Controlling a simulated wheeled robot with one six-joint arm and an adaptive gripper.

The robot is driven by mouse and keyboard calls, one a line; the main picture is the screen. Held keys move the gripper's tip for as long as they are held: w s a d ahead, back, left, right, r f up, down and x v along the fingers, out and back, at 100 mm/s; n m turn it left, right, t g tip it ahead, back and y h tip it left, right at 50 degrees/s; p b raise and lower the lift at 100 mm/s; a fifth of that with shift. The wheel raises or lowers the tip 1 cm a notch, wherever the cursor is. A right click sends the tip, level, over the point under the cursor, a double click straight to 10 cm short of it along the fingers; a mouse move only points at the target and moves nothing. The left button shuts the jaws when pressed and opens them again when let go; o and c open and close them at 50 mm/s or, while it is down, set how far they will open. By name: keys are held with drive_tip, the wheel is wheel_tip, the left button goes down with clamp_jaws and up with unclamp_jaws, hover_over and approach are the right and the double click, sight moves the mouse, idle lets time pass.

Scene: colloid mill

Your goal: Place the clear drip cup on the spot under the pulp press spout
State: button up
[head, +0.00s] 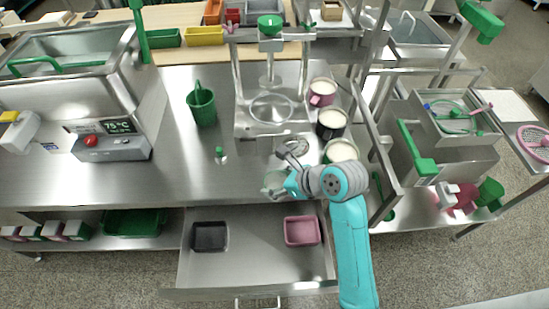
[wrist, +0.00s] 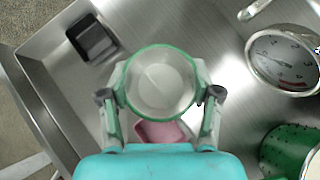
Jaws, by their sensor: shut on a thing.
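My gripper (head: 277,182) is shut on the clear drip cup (wrist: 160,84), a round see-through cup with a green rim. In the wrist view the cup sits between the two fingers (wrist: 161,98), and its open top faces the camera. In the head view the cup (head: 272,180) is small and partly covered by my gripper, near the counter's front edge. The press (head: 271,109), a metal frame with a clear round bowl, stands behind and to the left of my wrist. I cannot make out its spout or the spot under it.
A round dial gauge (wrist: 284,60) is close to the cup's right. Pink (head: 321,92), black (head: 331,123) and green (head: 341,150) mugs line the press's right side. An open drawer (head: 262,266) holds dark (head: 210,236) and pink (head: 302,231) trays. The counter's left-middle is mostly clear.

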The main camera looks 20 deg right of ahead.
drive_tip(key=w, duration=0.1)
drive_tip(key=w+d, duration=0.1)
drive_tip(key=w, duration=0.3)
drive_tip(key=shift+w+d, duration=0.25)
drive_tip(key=shift+d, duration=0.15)
drive_tip(key=w, duration=0.1)
drive_tip(key=w+d, duration=0.1)
drive_tip(key=w, duration=0.1)
drive_tip(key=shift+w, duration=0.15)
drive_tip(key=shift+f, duration=0.75)
drive_tip(key=shift+f, duration=0.1)
drive_tip(key=o, duration=0.8)
drive_tip(key=shift+c, duration=0.2)
drive_tip(key=v, duration=1.2)
drive_tip(key=shift+s, duration=0.25)
